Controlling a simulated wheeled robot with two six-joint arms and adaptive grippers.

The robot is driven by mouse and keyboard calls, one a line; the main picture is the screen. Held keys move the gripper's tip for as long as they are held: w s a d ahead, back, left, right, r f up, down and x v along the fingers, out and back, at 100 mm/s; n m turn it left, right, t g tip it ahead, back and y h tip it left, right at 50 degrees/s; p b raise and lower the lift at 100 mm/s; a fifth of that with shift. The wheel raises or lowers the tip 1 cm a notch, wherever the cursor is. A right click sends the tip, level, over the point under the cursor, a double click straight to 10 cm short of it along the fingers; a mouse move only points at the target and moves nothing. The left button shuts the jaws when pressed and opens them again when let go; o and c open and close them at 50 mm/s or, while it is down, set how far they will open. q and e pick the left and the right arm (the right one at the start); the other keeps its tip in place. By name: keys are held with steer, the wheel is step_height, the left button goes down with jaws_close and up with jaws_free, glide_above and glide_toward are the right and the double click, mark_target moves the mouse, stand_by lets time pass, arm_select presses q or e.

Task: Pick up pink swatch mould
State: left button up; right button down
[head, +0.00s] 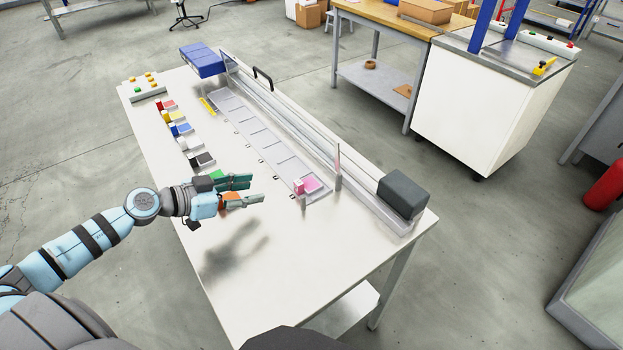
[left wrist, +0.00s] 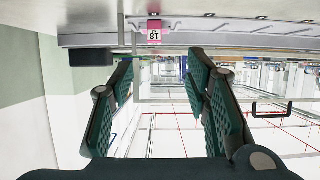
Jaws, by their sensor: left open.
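The pink swatch mould (head: 310,183) sits at the near end of the long pale tray (head: 262,140), on the white table. In the left wrist view it is the small pink block (left wrist: 154,32) with a dark number label, upside down near the top, beyond and roughly between my fingers. My left gripper (head: 256,190) is open and empty, above the table to the left of the pink mould, with a clear gap between them. The left wrist view shows its two spread green fingers (left wrist: 160,70). My right gripper is not in view.
A row of coloured moulds, such as the blue one (head: 181,129) and the black one (head: 201,159), lies along the table's left side. A gantry rail (head: 300,120) with a dark grey end block (head: 403,194) runs right of the tray. The near tabletop is clear.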

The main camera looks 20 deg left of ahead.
mark_target(296, 184)
arm_select(q)
steer(key=shift+w+d+f, duration=0.2)
steer(key=shift+w+d, duration=0.15)
steer(key=shift+d, duration=0.05)
steer(key=b+x, duration=0.1)
steer(key=x, duration=0.2)
steer(key=shift+d, duration=0.3)
steer(key=b+x, duration=0.2)
steer(key=x, duration=0.6)
steer(key=shift+w+d+r+b, duration=0.1)
steer(key=shift+w+d+b, duration=0.05)
steer(key=shift+w+b, duration=0.15)
jaws_close()
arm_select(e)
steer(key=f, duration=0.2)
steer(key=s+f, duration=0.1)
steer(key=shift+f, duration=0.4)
